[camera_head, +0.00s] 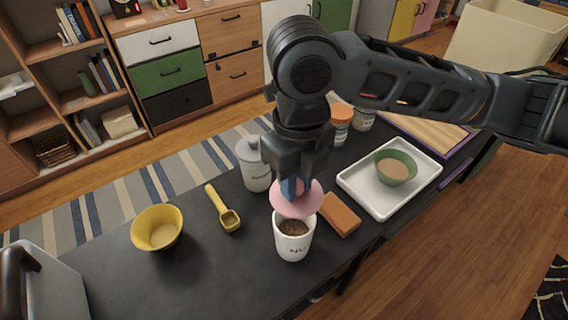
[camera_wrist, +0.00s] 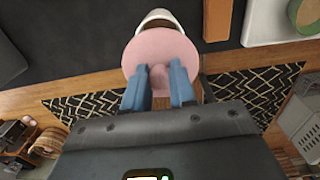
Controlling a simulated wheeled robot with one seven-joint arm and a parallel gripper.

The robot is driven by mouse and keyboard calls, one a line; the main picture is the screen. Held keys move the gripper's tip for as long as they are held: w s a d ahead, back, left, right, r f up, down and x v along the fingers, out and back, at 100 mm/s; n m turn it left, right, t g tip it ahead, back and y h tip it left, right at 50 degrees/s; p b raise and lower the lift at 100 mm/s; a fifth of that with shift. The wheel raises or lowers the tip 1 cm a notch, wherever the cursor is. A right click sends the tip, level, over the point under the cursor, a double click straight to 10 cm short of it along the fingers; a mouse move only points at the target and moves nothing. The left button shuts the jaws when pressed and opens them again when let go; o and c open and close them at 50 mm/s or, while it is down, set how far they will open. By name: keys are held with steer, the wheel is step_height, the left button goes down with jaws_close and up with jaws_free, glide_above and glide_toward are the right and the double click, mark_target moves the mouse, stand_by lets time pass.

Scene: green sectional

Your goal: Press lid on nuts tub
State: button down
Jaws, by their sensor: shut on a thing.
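The nuts tub (camera_head: 294,241) is a white cup-shaped container with "NU" lettering showing, upright on the dark counter and open, with brown contents. My gripper (camera_head: 292,187) is above it, pointing down. Its blue fingers (camera_wrist: 160,79) are shut on the knob of a round pink lid (camera_head: 297,203). The lid is above the tub's back rim and looks slightly tilted in the head view; the tub's front opening is uncovered. I cannot tell whether lid and rim touch. In the wrist view the pink lid (camera_wrist: 159,50) covers most of the tub, leaving a white rim (camera_wrist: 158,17) showing.
An orange-brown block (camera_head: 341,215) lies close right of the tub. A white tray (camera_head: 362,187) with a green bowl (camera_head: 396,168) is further right. A white canister (camera_head: 251,165) stands behind. A yellow scoop (camera_head: 224,210) and yellow bowl (camera_head: 157,228) lie left, with bare counter between.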

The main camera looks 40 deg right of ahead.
steer(key=shift+f+b, duration=2.45)
steer(key=shift+f, duration=0.8)
steer(key=shift+f+b, duration=0.55)
steer(key=shift+b, duration=0.4)
stand_by(0.7)
stand_by(0.3)
steer(key=shift+c, duration=1.8)
jaws_free()
steer(key=shift+r, duration=0.1)
steer(key=shift+r+p, duration=2.55)
steer(key=shift+r, duration=0.9)
